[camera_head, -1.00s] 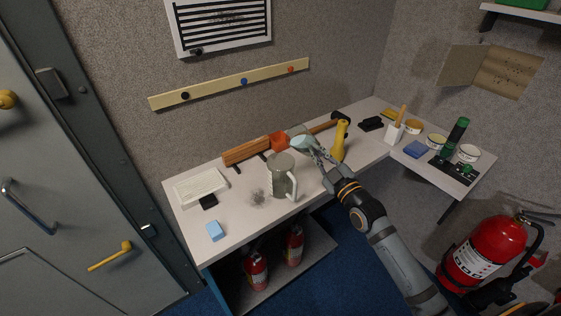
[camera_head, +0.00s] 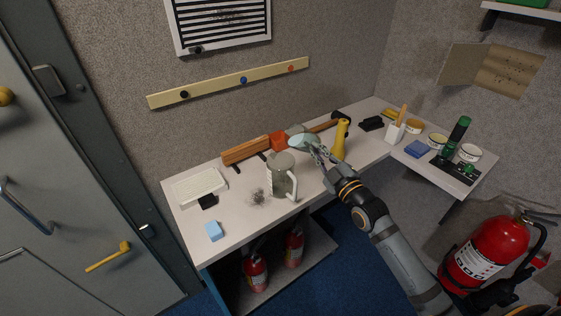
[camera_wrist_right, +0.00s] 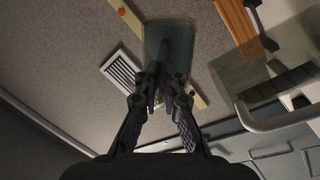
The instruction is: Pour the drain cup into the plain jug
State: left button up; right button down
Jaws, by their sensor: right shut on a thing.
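The drain cup (camera_head: 297,136) is a small translucent grey-green cup, held in the air above the table, up and right of the jug in the head view. My right gripper (camera_head: 318,151) is shut on it, and the cup looks tilted. In the right wrist view the cup (camera_wrist_right: 168,42) sticks out beyond the fingertips (camera_wrist_right: 160,88). The plain jug (camera_head: 279,177), grey-green and see-through with a handle, stands upright on the table. It also shows at the right of the wrist view (camera_wrist_right: 238,80). I cannot make out any liquid. My left gripper is not in view.
A yellow bottle (camera_head: 340,139) stands close right of my gripper.

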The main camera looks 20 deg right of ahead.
jog(key=shift+s, duration=0.2)
jog(key=shift+w+f+n+b, duration=0.15)
jog(key=shift+w+n+b, duration=0.05)
jog(key=shift+n+b, duration=0.3)
jog(key=shift+s, duration=0.2)
jog(key=shift+w, duration=0.15)
jog(key=shift+n, duration=0.3)
jog(key=shift+r+n+y+b, duration=0.25)
jog(key=shift+n+y+b, duration=0.05)
jog(key=shift+y, duration=0.1)
